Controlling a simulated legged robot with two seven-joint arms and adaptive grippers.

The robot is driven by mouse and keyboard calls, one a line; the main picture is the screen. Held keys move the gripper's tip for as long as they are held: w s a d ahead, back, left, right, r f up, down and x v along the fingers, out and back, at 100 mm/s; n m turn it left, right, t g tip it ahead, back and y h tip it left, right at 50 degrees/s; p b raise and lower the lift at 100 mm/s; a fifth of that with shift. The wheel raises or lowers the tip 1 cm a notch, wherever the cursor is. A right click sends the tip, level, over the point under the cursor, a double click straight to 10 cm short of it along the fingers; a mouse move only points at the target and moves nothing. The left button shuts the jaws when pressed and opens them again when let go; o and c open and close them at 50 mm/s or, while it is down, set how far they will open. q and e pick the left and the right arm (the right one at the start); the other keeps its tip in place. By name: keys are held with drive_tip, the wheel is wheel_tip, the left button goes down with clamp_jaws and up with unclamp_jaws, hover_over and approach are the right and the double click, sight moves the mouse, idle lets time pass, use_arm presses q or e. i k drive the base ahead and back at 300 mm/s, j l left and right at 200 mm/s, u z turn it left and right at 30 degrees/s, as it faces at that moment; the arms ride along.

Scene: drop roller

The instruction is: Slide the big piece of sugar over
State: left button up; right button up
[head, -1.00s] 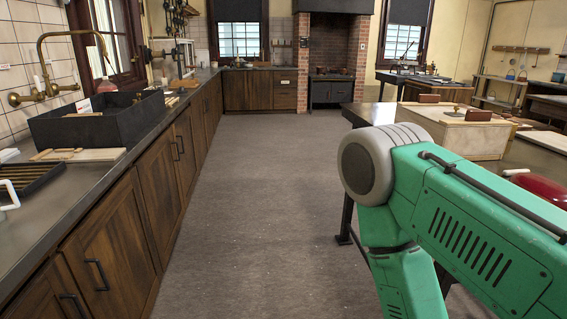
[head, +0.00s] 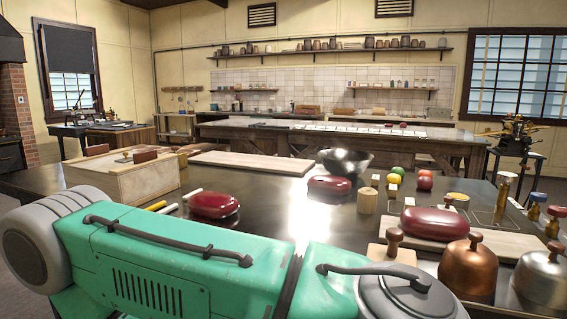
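Three glossy dark red pieces, which look like the sugar, are on the dark worktop (head: 290,210). The red piece at the right (head: 434,223) looks the biggest and lies on a pale wooden board (head: 500,245). A second red piece (head: 213,205) lies at the left of the worktop, near the wooden box. A third red piece (head: 329,185) lies farther back in the middle. Green links of my own robot cross the bottom of the head view, in front of the worktop's near edge. Neither gripper shows.
A wooden box (head: 125,180) stands at the left. A metal bowl (head: 345,161) and a long pale board (head: 252,165) are at the back. A copper pot (head: 467,270) and a steel pot (head: 541,279) stand at the near right. A short wooden cylinder (head: 367,200) stands mid-worktop.

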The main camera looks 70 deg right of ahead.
sight(436, 224)
drive_tip(key=z, duration=4)
